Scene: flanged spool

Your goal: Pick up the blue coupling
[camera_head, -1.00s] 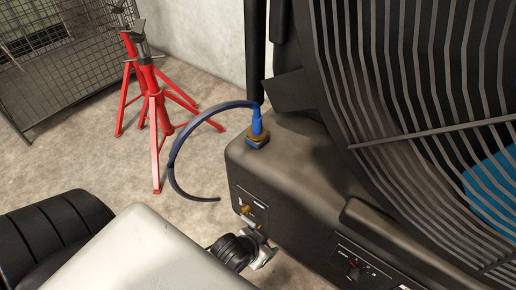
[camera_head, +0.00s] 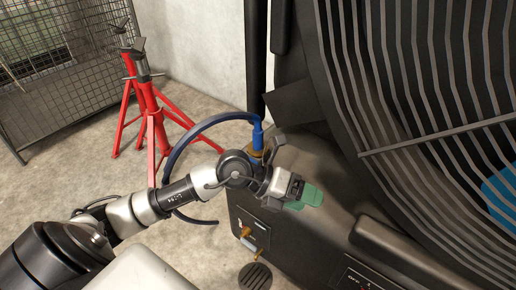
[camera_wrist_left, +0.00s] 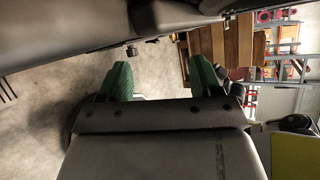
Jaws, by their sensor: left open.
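The blue coupling (camera_head: 257,133) stands upright on a brass-coloured fitting on top of the black machine housing, at the end of a dark blue hose (camera_head: 195,130) that curves down to the left. My left gripper (camera_head: 308,197) has green fingers and is in front of and to the right of the coupling, apart from it. My left wrist hides the lower part of the fitting. In the left wrist view the gripper (camera_wrist_left: 162,78) has its two green fingers spread with nothing between them. The coupling cannot be made out there. My right gripper does not show.
Red stands (camera_head: 152,110) stand on the concrete floor at the left, before a wire mesh cage (camera_head: 60,90). A large ribbed drum (camera_head: 420,110) fills the right side. The housing (camera_head: 325,235) has brass valves on its front. A floor drain (camera_head: 255,276) lies below.

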